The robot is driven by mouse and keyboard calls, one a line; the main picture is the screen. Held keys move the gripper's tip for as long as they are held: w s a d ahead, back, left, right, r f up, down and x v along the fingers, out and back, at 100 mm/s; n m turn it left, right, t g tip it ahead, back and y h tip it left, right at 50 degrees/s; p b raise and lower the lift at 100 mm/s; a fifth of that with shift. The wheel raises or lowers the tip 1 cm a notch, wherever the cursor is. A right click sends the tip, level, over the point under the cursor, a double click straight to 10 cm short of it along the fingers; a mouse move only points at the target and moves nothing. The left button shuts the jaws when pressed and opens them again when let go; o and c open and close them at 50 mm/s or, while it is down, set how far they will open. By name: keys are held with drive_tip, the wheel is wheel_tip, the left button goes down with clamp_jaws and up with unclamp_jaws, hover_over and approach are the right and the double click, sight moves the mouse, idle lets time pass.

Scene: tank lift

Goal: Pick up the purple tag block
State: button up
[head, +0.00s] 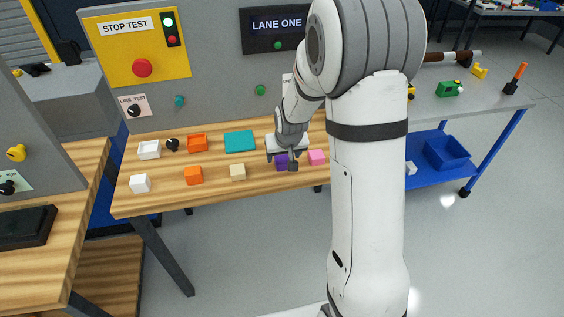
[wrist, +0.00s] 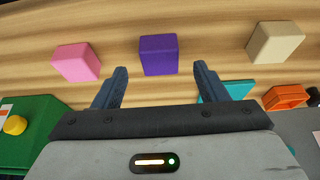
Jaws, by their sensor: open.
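The purple tag block (wrist: 158,54) lies on the wooden bench top in the wrist view, ahead of my gripper (wrist: 159,80) and roughly between the lines of its two fingers. The fingers are open and apart, with nothing between them. In the head view the purple block (head: 281,162) shows partly, with my gripper (head: 284,160) over it and hiding part of it. I cannot tell whether a finger touches it.
A pink block (head: 317,157) is close on its right and a beige block (head: 238,172) on its left. An orange block (head: 193,176), a white block (head: 140,183) and a teal plate (head: 240,142) share the bench. A panel rises behind.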

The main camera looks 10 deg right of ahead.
sight(283, 163)
drive_tip(key=shift+x, duration=1.4)
drive_tip(key=c, duration=1.1)
